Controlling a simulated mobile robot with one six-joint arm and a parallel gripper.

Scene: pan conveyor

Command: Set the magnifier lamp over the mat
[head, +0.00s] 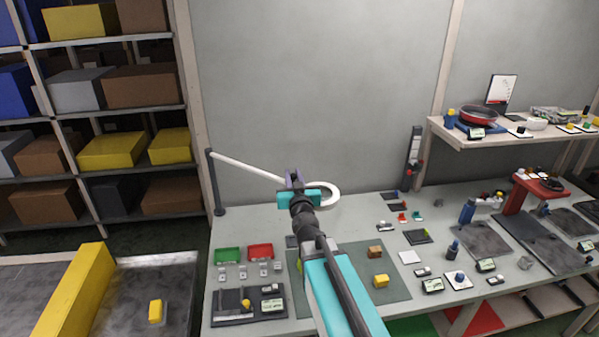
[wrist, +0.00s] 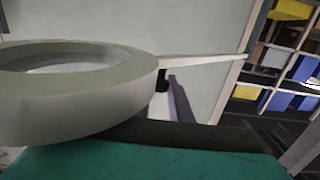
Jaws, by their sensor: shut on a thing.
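The magnifier lamp has a white ring head (head: 329,192) on a long white arm (head: 245,166), which runs from a dark post (head: 213,185) at the bench's left back edge. My gripper (head: 294,182) is shut on the lamp at the inner end of the ring, where it meets the arm. In the wrist view the ring (wrist: 90,108) fills the left side, close to the camera. The grey-green mat (head: 397,288) lies on the bench in front of the ring, partly hidden by my arm. The ring appears beyond the mat's back edge.
A brown block (head: 375,252) and a yellow block (head: 381,281) are on the mat. Green (head: 228,255) and red (head: 260,251) trays sit left of it. A dark upright stand (head: 413,158) is at the back. Shelving (head: 120,110) stands at left.

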